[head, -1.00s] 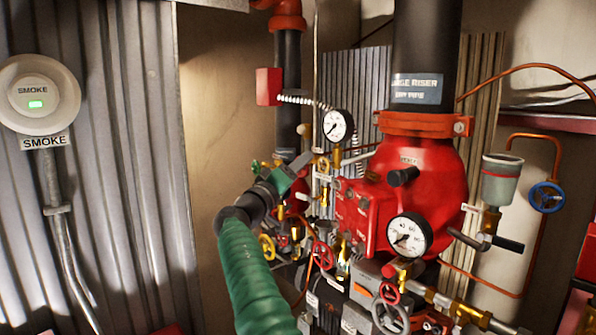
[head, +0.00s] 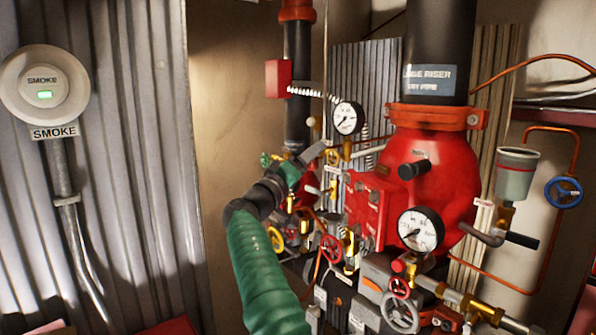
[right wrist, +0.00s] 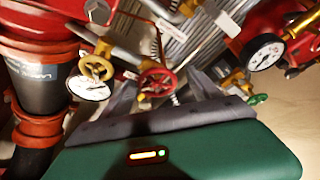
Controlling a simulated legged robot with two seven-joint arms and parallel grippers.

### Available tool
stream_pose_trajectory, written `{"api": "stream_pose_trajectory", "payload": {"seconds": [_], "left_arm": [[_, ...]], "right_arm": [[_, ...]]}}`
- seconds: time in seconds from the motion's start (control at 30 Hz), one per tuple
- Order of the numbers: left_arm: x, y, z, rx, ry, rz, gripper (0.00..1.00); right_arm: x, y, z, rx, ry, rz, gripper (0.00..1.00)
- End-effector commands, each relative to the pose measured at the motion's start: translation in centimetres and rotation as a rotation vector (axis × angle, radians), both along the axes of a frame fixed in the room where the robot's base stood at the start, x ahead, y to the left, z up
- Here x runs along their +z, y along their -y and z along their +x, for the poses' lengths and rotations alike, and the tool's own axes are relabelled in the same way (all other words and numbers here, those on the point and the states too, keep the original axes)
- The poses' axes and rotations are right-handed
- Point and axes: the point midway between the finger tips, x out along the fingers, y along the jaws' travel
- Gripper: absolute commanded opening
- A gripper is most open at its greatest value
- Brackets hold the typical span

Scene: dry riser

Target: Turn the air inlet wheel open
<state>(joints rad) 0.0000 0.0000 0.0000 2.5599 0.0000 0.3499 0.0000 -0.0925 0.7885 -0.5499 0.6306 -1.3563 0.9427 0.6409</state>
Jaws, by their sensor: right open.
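Several small handwheels sit on the valve trim: a yellow wheel (head: 277,240), a red wheel (head: 330,249), a small red wheel (head: 400,288) and a grey wheel (head: 400,314). No readable label tells which is the air inlet wheel. My right gripper (head: 318,166) is among the upper trim, left of the upper gauge; its fingers partly blend into the fittings. In the right wrist view the dark fingers (right wrist: 165,92) are spread and empty. A red wheel (right wrist: 157,82) shows between them, apparently beyond the tips, with a yellow wheel (right wrist: 96,68) to its left. My left gripper is out of view.
The red riser valve (head: 435,180) stands under a thick black pipe (head: 433,40). An upper gauge (head: 347,118) and a lower gauge (head: 420,229) jut out nearby. A blue wheel (head: 563,192) is far right. Open wall space (head: 240,110) lies left of the trim.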

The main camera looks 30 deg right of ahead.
Motion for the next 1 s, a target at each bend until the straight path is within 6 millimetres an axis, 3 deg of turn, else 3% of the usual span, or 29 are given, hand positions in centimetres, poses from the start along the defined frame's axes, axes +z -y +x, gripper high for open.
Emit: {"api": "stream_pose_trajectory", "payload": {"seconds": [0.17,0.33,0.6,0.73,1.0], "left_arm": [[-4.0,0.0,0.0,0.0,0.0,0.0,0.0],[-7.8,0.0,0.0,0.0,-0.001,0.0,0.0],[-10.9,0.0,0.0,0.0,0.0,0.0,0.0],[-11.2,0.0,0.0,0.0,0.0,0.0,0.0],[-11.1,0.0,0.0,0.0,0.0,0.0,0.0]], "right_arm": [[-2.1,-3.2,-1.0,0.006,0.001,0.001,0.72],[-3.7,-7.8,-2.7,0.007,-0.001,0.003,0.72],[-4.8,-13.6,-4.8,0.004,-0.002,0.003,0.72],[-4.8,-14.6,-5.3,0.001,-0.002,0.002,0.72],[-4.7,-14.7,-5.3,0.0,-0.004,0.002,0.72]]}}
